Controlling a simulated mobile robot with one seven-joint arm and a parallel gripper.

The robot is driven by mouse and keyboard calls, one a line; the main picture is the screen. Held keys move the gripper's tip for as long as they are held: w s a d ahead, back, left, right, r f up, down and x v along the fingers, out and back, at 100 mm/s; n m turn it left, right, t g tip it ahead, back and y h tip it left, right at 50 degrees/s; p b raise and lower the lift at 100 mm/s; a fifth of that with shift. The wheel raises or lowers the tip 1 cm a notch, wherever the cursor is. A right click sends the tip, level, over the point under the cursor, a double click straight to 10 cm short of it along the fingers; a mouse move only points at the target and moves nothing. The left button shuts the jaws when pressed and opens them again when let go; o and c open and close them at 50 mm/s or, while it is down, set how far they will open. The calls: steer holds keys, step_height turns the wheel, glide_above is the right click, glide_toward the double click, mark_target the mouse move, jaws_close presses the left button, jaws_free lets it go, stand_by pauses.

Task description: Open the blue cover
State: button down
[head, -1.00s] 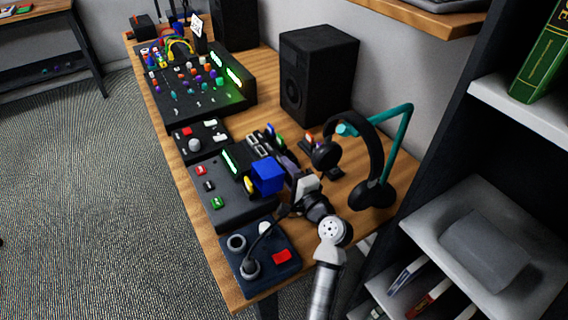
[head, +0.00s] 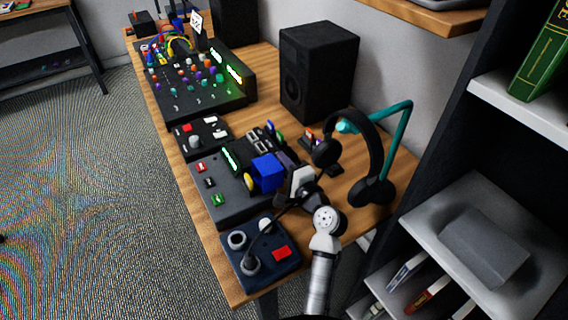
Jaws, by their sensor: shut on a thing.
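The blue cover (head: 266,170) is a small box-like flap on the dark control panel (head: 232,205) near the front of the desk. Its upright faces show, tilted a little, and the panel's small yellow part (head: 249,182) sits at its left. My gripper (head: 281,172) reaches in from the right, its jaws at the right side of the blue cover and shut on it. My wrist and the dark gripper body partly hide the fingertips and the cover's right edge.
In front is a dark blue box (head: 256,272) with a red button and a cable. A headphone stand (head: 372,190) is close on my right. A black speaker (head: 318,72) and a mixer (head: 195,85) stand farther back.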

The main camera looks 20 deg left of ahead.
steer(key=shift+s+a+r+p, duration=0.2)
steer(key=shift+r+p, duration=0.3)
steer(key=shift+s+a+r+p, duration=0.15)
steer(key=shift+r+p, duration=0.3)
steer(key=shift+r, duration=0.05)
steer(key=shift+s+a+r+n+b, duration=0.3)
steer(key=shift+n+b, duration=0.2)
steer(key=shift+n, duration=0.2)
steer(key=c, duration=1.4)
jaws_free()
steer(key=shift+d+f, duration=0.1)
steer(key=shift+o, duration=0.2)
steer(key=b+v, duration=0.3)
steer(key=v, duration=1)
steer(key=shift+s+d, duration=0.2)
steer(key=shift+d, duration=0.15)
